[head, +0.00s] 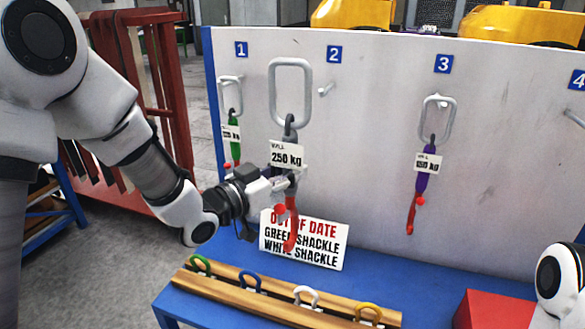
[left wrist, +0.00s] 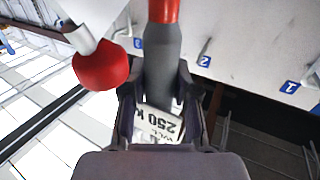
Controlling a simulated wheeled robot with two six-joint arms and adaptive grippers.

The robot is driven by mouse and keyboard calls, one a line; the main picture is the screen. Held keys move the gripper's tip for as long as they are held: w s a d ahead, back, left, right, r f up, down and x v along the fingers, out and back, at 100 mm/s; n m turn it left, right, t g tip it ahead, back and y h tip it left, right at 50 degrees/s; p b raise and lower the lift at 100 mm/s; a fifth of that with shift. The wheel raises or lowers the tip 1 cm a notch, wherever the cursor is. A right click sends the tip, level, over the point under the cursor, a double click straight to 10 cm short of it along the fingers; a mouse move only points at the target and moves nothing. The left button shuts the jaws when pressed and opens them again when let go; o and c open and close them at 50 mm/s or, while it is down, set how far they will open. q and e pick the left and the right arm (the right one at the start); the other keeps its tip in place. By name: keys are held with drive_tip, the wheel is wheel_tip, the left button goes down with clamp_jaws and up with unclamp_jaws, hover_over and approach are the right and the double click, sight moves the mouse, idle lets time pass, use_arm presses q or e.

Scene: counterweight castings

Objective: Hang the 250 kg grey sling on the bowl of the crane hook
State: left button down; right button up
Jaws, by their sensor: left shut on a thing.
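The grey sling has a large pale metal ring (head: 290,62), a grey body, a white "250 kg" tag (head: 286,154) and a red lower end (head: 291,228). It hangs upright in front of the board, left of peg 2, with its ring clear of that peg. My left gripper (head: 284,184) is shut on the grey body below the tag. The left wrist view shows the grey body (left wrist: 163,60) between the fingers, with the tag (left wrist: 160,124) and a red ball (left wrist: 100,66) beside it. The crane hook is not in view. My right gripper is not in view.
A green sling (head: 233,135) hangs at peg 1 and a purple sling (head: 423,185) at peg 3. Peg 2 (head: 325,89) is empty. An "out of date" sign (head: 330,250) stands behind wooden rails (head: 240,297) with coloured shackles. A red box (head: 490,310) is at lower right.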

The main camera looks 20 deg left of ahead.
use_arm(q)
drive_tip(key=shift+s+a+b, duration=0.1)
drive_tip(key=shift+s+b, duration=0.55)
drive_tip(key=shift+s, duration=2.45)
drive_tip(key=shift+s+b, duration=0.85)
drive_tip(key=shift+s, duration=0.35)
